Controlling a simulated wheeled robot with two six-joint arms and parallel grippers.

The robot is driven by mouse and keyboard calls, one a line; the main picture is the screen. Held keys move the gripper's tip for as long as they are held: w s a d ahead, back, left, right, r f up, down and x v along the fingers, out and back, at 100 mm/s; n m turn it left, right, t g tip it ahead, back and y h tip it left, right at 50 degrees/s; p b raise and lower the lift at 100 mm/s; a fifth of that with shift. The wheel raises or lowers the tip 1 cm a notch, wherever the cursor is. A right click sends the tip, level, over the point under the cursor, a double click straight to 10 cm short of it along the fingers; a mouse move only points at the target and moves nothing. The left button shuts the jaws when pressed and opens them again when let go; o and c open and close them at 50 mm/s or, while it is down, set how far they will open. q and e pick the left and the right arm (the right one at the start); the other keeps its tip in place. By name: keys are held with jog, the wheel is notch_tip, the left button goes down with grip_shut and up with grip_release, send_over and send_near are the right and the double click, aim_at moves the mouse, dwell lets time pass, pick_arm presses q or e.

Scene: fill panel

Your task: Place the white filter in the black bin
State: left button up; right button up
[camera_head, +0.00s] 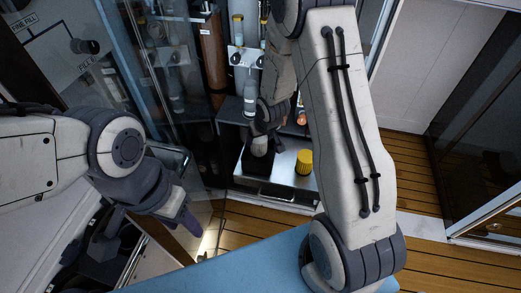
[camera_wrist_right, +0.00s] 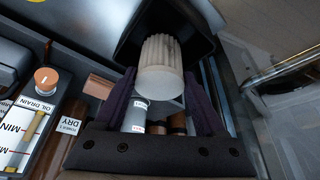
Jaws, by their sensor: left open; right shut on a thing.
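The white filter (camera_wrist_right: 160,70) is a pale ribbed cylinder. In the right wrist view it sits between the two purple fingers of my right gripper (camera_wrist_right: 162,88), which is shut on it. The black bin (camera_wrist_right: 201,42) shows behind and around the filter's far end. The filter overlaps the bin's opening in this view; I cannot tell how deep it is. In the head view my right gripper (camera_head: 262,138) is low over the lit shelf, partly hidden by my arm. My left gripper (camera_head: 188,222) is open and empty at lower left, away from the bin.
A yellow cap (camera_head: 303,162) stands on the light shelf (camera_head: 284,182) to the right of my right gripper. Bottles and tubes (camera_head: 237,55) hang behind it. In the wrist view, an oil drain container (camera_wrist_right: 47,78) is at left. Glass panels flank the area.

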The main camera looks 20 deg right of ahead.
jog(key=shift+f+b, duration=0.6)
jog(key=shift+f, duration=1.2)
jog(key=shift+f, duration=0.1)
jog(key=o, duration=1.1)
jog(key=shift+o, duration=0.2)
jog(key=shift+s+r, duration=0.1)
jog(key=shift+r, duration=0.15)
jog(key=p+v, duration=0.5)
jog(key=v, duration=0.6)
jog(key=s+a+r+n+g, duration=0.2)
jog(key=s+a+r+n, duration=0.2)
jog(key=s+a+r, duration=0.7)
jog(key=s+a+r+n+g, duration=0.1)
jog(key=s+a+r, duration=0.1)
jog(key=s, duration=0.5)
jog(key=s+a+r+n+g+y, duration=0.1)
jog(key=s+a+r+n, duration=0.1)
jog(key=s, duration=0.4)
jog(key=shift+s+a+g, duration=0.2)
jog(key=shift+s+g, duration=0.1)
jog(key=shift+s, duration=0.05)
